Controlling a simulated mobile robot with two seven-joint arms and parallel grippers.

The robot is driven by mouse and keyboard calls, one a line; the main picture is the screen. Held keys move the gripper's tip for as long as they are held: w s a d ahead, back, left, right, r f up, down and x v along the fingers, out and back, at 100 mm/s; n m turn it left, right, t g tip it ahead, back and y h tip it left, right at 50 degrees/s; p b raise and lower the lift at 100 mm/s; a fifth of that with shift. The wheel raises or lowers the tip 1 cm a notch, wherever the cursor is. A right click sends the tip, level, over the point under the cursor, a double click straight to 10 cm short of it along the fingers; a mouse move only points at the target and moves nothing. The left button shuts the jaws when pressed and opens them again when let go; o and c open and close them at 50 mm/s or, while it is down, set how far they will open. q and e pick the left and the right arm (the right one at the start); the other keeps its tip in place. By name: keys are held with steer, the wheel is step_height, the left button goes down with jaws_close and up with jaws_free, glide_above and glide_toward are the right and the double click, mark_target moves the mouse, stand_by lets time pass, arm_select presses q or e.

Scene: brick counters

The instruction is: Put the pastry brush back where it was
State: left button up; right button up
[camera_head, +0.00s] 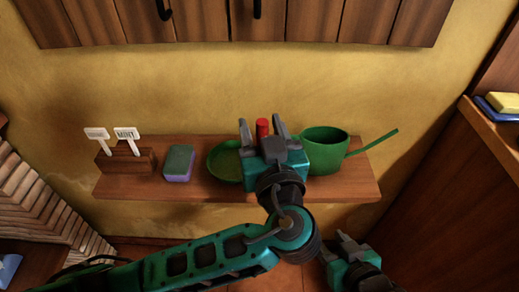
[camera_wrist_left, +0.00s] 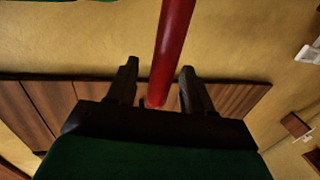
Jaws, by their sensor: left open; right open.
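A red rod (camera_head: 262,127), which looks like the pastry brush's handle, stands upright over the wooden shelf (camera_head: 345,186). I cannot make out any bristles. My left gripper (camera_head: 262,134) is open, with one finger on each side of the rod in the picture. In the left wrist view the red rod (camera_wrist_left: 173,45) runs between the spread fingers of the left gripper (camera_wrist_left: 159,72), with gaps on both sides. The rod's lower end is hidden behind the gripper in the head view. My right gripper (camera_head: 349,243) is open and empty, below the shelf at its front.
A green plate (camera_head: 222,163) and a green pot (camera_head: 325,148) with a long handle flank my left gripper. A sponge (camera_head: 179,162) and a wooden block (camera_head: 126,161) with white labels stand further left. A side counter (camera_head: 490,122) is at right.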

arm_select(q)
jaws_close()
stand_by(0.4)
steer(key=shift+r, duration=0.1)
